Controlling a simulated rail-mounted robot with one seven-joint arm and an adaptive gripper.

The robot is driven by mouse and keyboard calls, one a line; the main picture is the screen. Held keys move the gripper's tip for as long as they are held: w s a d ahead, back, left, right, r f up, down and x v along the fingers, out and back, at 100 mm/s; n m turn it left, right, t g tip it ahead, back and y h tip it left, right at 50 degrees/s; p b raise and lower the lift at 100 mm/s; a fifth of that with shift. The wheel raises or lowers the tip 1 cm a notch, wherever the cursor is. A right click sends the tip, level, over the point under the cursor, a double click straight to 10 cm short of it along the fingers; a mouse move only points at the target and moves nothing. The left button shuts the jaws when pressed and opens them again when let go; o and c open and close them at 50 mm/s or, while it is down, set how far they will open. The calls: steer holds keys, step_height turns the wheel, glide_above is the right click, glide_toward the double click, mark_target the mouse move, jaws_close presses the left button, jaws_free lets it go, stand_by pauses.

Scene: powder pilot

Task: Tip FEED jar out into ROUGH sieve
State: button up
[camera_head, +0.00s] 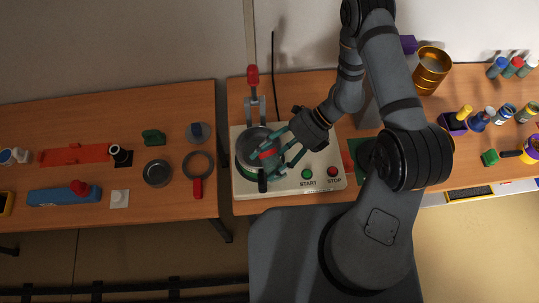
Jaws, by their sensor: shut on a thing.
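My gripper (272,156) is over the round metal sieve (243,150) on the white machine with START and STOP buttons. Its teal fingers are shut on a small jar with a red band (268,154), which looks tilted and lies above or within the sieve's opening. The jar is mostly hidden by the fingers, and its label cannot be read. I cannot see whether anything is pouring out. The sieve has a green band low on its side, and no ROUGH marking is readable.
The white machine (320,186) has a red-knobbed upright lever (252,77) behind the sieve. On the left table are a dark pan (157,173), a red-handled ring (198,188) and an orange-red tray (75,154). A gold container (432,66) and several small jars stand at right.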

steer(key=shift+w+a+r+m+g+p, duration=0.15)
steer(key=shift+w+m+g+p, duration=0.1)
steer(key=shift+m+g+p, duration=0.2)
steer(key=shift+w+f+m+g+h, duration=0.2)
steer(key=shift+m+g+h, duration=0.2)
steer(key=shift+g, duration=0.25)
steer(key=shift+w+a+m+g+h+b, duration=0.15)
steer(key=shift+w+m+g+h+b, duration=0.25)
steer(key=shift+g+b, duration=0.35)
steer(key=m+g+b, duration=0.1)
steer(key=r+m+g+b, duration=0.1)
steer(key=b, duration=0.1)
steer(key=shift+w+a, duration=0.2)
steer(key=shift+w, duration=0.1)
steer(key=g+b, duration=0.1)
steer(key=b, duration=0.1)
steer(key=w+m+g+b, duration=0.1)
steer(key=b, duration=0.2)
steer(key=m+g+b, duration=0.1)
steer(key=b, duration=0.1)
steer(key=shift+w+a+r, duration=0.3)
steer(key=shift+w+a, duration=0.05)
steer(key=shift+w+m+g+b, duration=0.15)
steer(key=shift+m+g+b, duration=0.15)
steer(key=shift+b, duration=0.3)
steer(key=shift+a+r+b, duration=0.1)
steer(key=shift+r+b, duration=0.15)
steer(key=shift+b, duration=0.05)
